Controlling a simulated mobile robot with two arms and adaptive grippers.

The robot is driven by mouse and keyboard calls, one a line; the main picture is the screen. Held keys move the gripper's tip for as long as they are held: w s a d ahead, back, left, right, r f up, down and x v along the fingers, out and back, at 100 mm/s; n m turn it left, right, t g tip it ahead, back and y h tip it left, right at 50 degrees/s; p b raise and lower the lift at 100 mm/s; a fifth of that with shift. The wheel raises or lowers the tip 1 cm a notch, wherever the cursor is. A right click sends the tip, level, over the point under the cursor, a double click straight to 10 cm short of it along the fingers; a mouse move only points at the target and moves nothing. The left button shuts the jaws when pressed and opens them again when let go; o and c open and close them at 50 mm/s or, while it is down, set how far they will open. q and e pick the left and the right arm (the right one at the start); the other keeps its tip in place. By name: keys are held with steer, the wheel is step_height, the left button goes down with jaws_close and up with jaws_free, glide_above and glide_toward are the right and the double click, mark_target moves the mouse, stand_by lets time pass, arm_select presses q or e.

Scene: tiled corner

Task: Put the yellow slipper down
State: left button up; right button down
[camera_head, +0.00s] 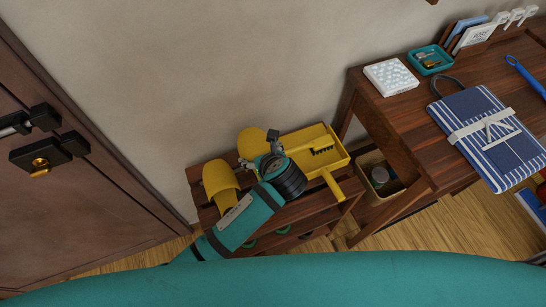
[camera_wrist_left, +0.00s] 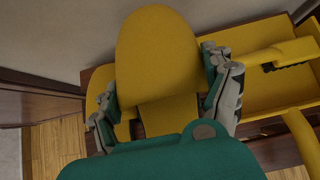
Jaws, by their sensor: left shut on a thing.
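My left gripper (camera_head: 268,150) is over the low wooden rack, its fingers on either side of a yellow slipper (camera_head: 252,142). In the left wrist view this slipper (camera_wrist_left: 157,50) fills the middle, sole end up, between the fingers of the left gripper (camera_wrist_left: 165,105). The gripper is shut on it. Whether the slipper touches the rack is hidden. A second yellow slipper (camera_head: 219,180) lies on the rack to the left, and part of it shows behind the left finger in the wrist view (camera_wrist_left: 104,82). My right gripper is out of view.
The wooden rack (camera_head: 325,208) also bears a yellow dustpan-like tray (camera_head: 331,148) with a handle, close right of the gripper. A wooden desk (camera_head: 400,110) stands to the right. The wall is behind, a dark door (camera_head: 60,200) at left.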

arm_select(q)
steer(key=shift+w+f, duration=0.1)
steer(key=shift+f, duration=0.35)
steer(key=f, duration=0.2)
steer(key=f+b, duration=0.1)
steer(key=f, duration=0.1)
steer(key=shift+s, duration=0.4)
steer(key=shift+w+f+b, duration=0.1)
steer(key=shift+f+b, duration=0.4)
steer(key=shift+f, duration=1.8)
steer(key=o, duration=1)
steer(key=shift+s+d+r, duration=0.15)
steer(key=shift+s+r, duration=0.15)
steer(key=shift+r, duration=0.05)
steer(key=p+v, duration=0.2)
steer(key=v, duration=0.9)
